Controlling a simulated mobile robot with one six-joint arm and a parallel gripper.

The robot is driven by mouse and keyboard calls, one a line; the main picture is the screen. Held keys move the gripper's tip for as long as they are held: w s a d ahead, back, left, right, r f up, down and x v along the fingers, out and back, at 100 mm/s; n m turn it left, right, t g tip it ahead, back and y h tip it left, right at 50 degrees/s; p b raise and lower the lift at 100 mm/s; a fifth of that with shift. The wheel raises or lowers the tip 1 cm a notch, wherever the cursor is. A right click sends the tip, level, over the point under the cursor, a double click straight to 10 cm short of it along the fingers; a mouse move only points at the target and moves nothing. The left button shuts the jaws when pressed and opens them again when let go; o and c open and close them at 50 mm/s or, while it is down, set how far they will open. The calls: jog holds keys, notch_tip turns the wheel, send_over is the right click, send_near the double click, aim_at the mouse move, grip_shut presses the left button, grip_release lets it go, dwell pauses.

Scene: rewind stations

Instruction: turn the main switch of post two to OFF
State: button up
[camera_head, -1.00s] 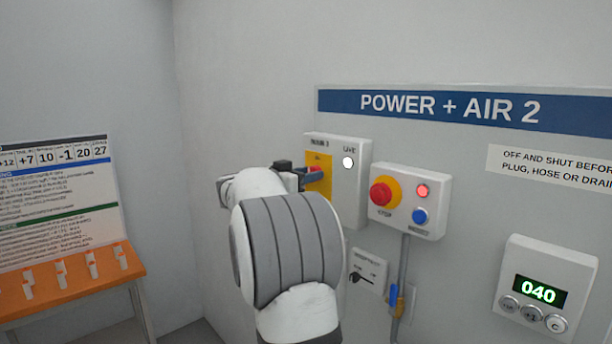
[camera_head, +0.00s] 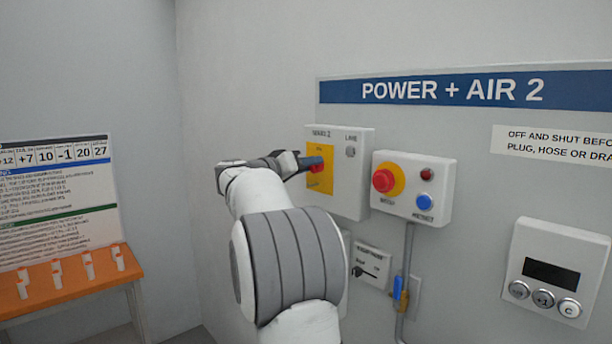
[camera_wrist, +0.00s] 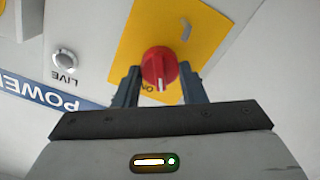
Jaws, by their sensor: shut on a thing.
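The main switch of post two is a red knob (camera_wrist: 159,66) on a yellow plate (camera_wrist: 128,48), in the white MAINS 2 box (camera_head: 350,190). In the wrist view the knob sits between both fingers of my gripper (camera_wrist: 160,82), which is shut on it. A white mark on the knob points toward the bottom of that view, beside a partly hidden ON label. In the head view the knob (camera_head: 316,163) shows at the tip of my gripper (camera_head: 299,163). The LIVE lamp (camera_head: 351,152) is grey and unlit; it is also unlit in the wrist view (camera_wrist: 64,59).
Right of the switch box is a box with a red stop button (camera_head: 383,181), a dark red lamp (camera_head: 427,174) and a blue button (camera_head: 425,202). A blue-handled valve (camera_head: 398,287) is below. The display (camera_head: 551,273) is blank. An orange table (camera_head: 75,290) stands left.

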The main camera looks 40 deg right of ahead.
jog(key=n, duration=1.1)
jog(key=shift+n, duration=0.4)
dwell(0.3)
jog(key=o, duration=1)
jog(key=shift+w+d+f, duration=0.1)
jog(key=shift+f, duration=0.1)
jog(key=shift+f, duration=0.15)
